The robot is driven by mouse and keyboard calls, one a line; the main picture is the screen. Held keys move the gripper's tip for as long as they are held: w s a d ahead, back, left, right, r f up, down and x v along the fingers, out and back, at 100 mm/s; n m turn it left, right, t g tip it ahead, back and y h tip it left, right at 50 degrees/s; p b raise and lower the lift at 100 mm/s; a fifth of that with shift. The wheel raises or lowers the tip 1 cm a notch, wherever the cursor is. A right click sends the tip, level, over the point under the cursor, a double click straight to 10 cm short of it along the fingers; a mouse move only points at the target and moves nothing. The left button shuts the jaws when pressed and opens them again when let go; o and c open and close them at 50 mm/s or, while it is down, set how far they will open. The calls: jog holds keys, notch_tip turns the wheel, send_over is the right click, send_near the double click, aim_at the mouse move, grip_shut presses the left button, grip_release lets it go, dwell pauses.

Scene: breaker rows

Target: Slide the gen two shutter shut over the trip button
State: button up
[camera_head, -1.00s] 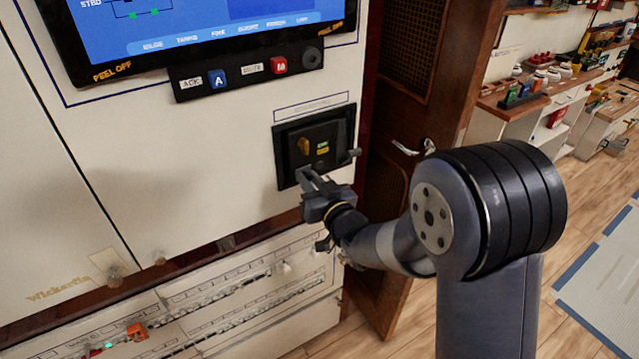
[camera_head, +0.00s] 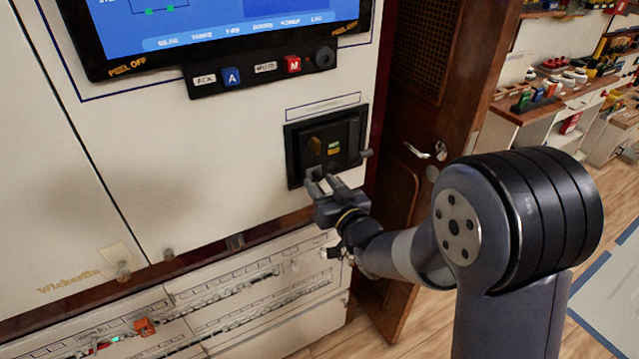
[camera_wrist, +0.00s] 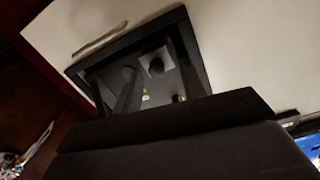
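A black square recessed unit (camera_head: 292,150) is set in the cream wall panel below the screen. Inside it are a yellowish handle-like part (camera_head: 315,146) and a small green and yellow label (camera_head: 334,147). I cannot tell which part is the shutter or the trip button. My gripper (camera_head: 323,178) is at the unit's lower edge, fingers apart and pointing into it; contact is unclear. In the wrist view the two dark fingers reach across the black frame (camera_wrist: 88,82). A round dark knob on a pale square (camera_wrist: 155,66) shows between them.
A knob (camera_head: 366,154) sticks out at the unit's right edge. Above is a control strip with a blue A button (camera_head: 231,76) and a red M button (camera_head: 292,65). Breaker rows with an orange piece (camera_head: 144,327) lie below. A wooden door with a handle (camera_head: 418,151) stands right.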

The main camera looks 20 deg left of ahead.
jog(key=b+v, duration=0.2)
jog(key=v, duration=0.7)
jog(key=shift+s, duration=0.1)
